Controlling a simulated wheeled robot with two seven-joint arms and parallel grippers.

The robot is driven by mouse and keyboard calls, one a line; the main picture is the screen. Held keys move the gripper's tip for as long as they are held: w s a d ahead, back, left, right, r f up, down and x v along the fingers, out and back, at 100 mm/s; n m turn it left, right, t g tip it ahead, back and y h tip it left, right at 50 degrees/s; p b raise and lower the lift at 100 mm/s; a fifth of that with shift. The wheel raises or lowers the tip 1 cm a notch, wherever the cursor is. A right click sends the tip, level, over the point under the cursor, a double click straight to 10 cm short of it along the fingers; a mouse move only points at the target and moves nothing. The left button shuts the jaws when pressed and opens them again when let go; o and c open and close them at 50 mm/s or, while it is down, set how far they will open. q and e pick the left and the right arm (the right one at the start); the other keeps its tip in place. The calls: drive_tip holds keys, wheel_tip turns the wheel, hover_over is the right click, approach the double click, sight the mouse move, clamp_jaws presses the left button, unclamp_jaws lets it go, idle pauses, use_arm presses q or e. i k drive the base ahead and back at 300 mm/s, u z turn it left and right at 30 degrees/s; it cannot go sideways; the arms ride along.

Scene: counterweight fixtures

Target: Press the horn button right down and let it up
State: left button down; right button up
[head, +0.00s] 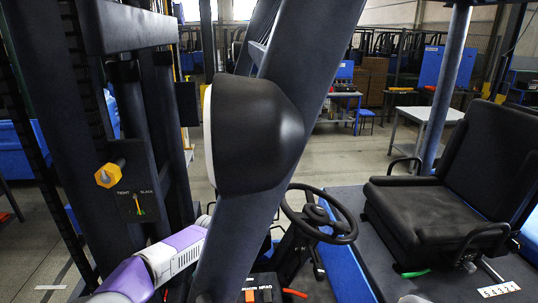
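The steering wheel (338,231) of a forklift stands right of the dark slanted pillar. A dark round hub (316,213) sits at its centre; I cannot tell whether it is the horn button. Low in front, a small panel carries an orange-red square (266,294) and a black one beside it, with lettering partly cut off. A purple and white arm of mine comes in from the bottom left and runs up towards the pillar. Its gripper is not visible, nor is my other gripper. I see no gripper touching the wheel or the panel.
The slanted pillar (285,110) with a bulky black housing (257,133) blocks the middle. At left is a mast with an orange hex knob (109,175) and a TIGHT/SLACK gauge (138,206). A black seat (450,185) stands at right on a blue body.

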sight(318, 210)
drive_tip(key=u, duration=0.4)
drive_tip(key=k, duration=0.4)
drive_tip(key=u, duration=0.5)
